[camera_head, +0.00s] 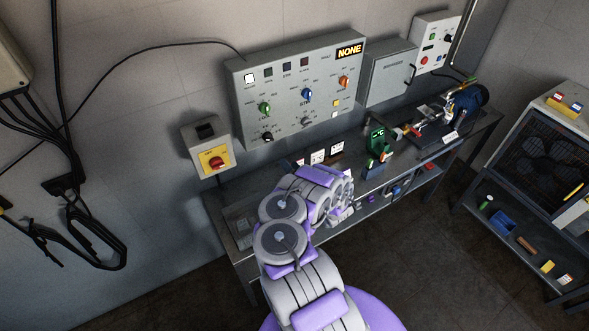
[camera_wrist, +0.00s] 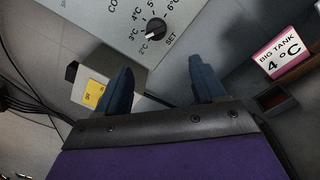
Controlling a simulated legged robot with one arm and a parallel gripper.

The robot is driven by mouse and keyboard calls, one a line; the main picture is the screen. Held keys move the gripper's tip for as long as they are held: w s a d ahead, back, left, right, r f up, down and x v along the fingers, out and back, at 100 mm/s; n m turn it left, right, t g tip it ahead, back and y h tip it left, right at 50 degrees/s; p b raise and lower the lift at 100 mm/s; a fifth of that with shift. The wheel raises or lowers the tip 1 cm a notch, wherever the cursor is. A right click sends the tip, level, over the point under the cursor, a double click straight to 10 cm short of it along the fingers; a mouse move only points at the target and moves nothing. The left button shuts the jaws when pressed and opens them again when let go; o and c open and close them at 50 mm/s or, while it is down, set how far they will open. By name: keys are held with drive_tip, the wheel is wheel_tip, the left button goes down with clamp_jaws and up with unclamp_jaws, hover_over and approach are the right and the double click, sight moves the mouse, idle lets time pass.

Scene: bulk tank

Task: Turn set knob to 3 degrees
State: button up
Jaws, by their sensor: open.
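The set knob (camera_wrist: 155,30) is a black round knob with a white pointer line, on the grey control panel (camera_wrist: 108,22) at the top of the wrist view. In the head view my arm hides the fingers.
A box with a red and yellow switch (camera_head: 214,162) hangs left of the panel. A sign reading "BIG TANK 4 °C" (camera_wrist: 283,52) stands at the right of the wrist view. The workbench (camera_head: 240,204) runs below, with a green device (camera_head: 377,140) and other gear on it.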

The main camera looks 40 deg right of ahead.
drive_tip(key=shift+v, duration=1.2)
drive_tip(key=shift+w+f, duration=0.1)
drive_tip(key=m+t+b, duration=0.1)
drive_tip(key=m+b, duration=1.2)
drive_tip(key=m, duration=0.5)
approach(271, 139)
drive_tip(key=s+a+r, duration=0.2)
drive_tip(key=w+d+m+b, duration=0.1)
drive_tip(key=w+m+b, duration=0.2)
drive_tip(key=w+d+m+g+b, duration=0.1)
drive_tip(key=w+m+b, duration=0.2)
drive_tip(key=w+b, duration=0.1)
drive_tip(key=w+d+m+b, duration=0.1)
drive_tip(key=w+m+b, duration=0.2)
drive_tip(key=w+b, duration=0.1)
drive_tip(key=shift+w+d+f+m+y, duration=0.25)
drive_tip(key=shift+f+m+y, duration=0.1)
drive_tip(key=shift+m+y, duration=0.05)
